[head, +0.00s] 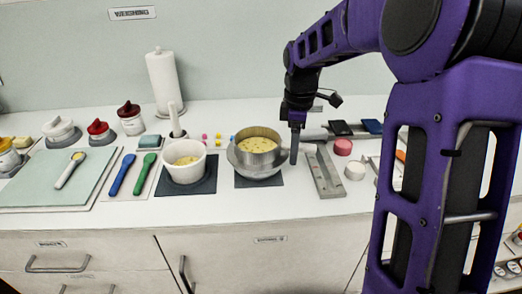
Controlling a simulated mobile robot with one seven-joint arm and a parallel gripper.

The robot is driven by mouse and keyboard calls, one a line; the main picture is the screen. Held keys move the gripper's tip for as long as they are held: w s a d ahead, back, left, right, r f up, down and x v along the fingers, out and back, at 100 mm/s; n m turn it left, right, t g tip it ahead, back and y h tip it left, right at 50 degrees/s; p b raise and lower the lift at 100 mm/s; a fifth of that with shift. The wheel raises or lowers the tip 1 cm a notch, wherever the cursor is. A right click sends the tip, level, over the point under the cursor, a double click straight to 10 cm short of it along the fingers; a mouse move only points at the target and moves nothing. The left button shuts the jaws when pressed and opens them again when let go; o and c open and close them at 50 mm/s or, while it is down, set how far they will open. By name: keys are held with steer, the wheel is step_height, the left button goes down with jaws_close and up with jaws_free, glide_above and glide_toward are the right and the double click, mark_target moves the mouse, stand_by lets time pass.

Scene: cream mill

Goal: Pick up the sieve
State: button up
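The sieve (257,136) looks like a round metal drum with pale yellow matter in it. It sits in or on a grey metal bowl (258,173) on a dark mat, and the bowl hides its lower part. My gripper (294,158) points straight down just right of the sieve and bowl. Its fingers show edge-on as one dark bar, so the gap between them is hidden. I cannot tell whether the fingers touch the sieve's rim or stand in front of or behind it.
A white mortar (185,173) with a pestle stands left of the bowl. A grey metal channel (324,174) lies close on the right, with a pink round block (343,147) beyond it. Blue (122,174) and green (146,163) spoons lie further left. The counter's front strip is clear.

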jaws_close()
steer(key=shift+r, duration=0.1)
step_height(320, 180, up, 9)
steer(key=shift+f+p, duration=0.2)
steer(key=shift+p, duration=0.6)
steer(key=shift+f+b, duration=1.05)
steer(key=shift+f, duration=1.6)
